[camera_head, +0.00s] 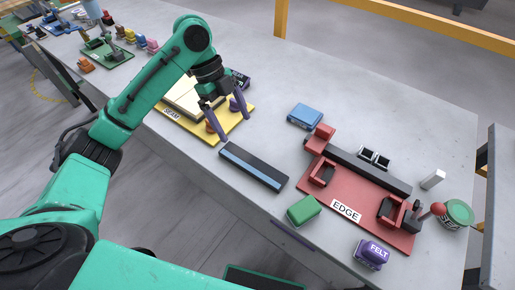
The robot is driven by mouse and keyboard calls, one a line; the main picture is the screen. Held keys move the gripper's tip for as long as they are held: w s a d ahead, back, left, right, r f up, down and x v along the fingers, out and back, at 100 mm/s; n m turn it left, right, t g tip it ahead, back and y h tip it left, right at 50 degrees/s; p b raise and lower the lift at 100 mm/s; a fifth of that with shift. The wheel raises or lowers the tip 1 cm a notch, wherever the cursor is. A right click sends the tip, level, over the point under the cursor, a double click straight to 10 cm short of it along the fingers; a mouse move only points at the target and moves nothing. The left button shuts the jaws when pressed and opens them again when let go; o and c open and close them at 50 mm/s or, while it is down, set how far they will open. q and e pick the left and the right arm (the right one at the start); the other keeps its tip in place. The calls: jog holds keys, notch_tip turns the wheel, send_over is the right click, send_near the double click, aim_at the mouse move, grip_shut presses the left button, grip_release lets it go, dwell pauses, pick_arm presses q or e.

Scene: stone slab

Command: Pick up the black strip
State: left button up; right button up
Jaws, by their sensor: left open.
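A long black strip (256,162) with a light blue long side lies on the grey stone slab, near its front edge. Another long dark bar (366,169) lies along the back of the red fixture board (335,189), which is labelled EDGE. My left gripper (235,127) is open, with its two purple fingers pointing down over the right part of the yellow board (238,123). It is up and left of the blue-sided strip and looks apart from it. My right gripper is not in view.
A green block (304,210), a purple FELT block (371,254), a blue box (305,116), a white block (433,179) and a green round tin (458,214) stand around the red board. The back of the slab (350,95) is clear.

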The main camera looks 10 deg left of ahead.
pick_arm(q)
notch_tip(320, 180, down, 2)
jog(key=p, duration=0.2)
send_near(252, 163)
jog(key=shift+s+d+f, duration=0.3)
jog(key=shift+f, duration=0.2)
jog(key=shift+s+d+f, duration=0.3)
jog(key=shift+f, duration=0.15)
jog(key=x, duration=0.3)
jog(key=p+x, duration=0.1)
jog(key=x, duration=0.1)
jog(key=shift+w+f, duration=0.3)
jog(key=shift+f, duration=0.15)
jog(key=shift+s+d+f, duration=0.1)
jog(key=shift+f, duration=0.1)
grip_shut()
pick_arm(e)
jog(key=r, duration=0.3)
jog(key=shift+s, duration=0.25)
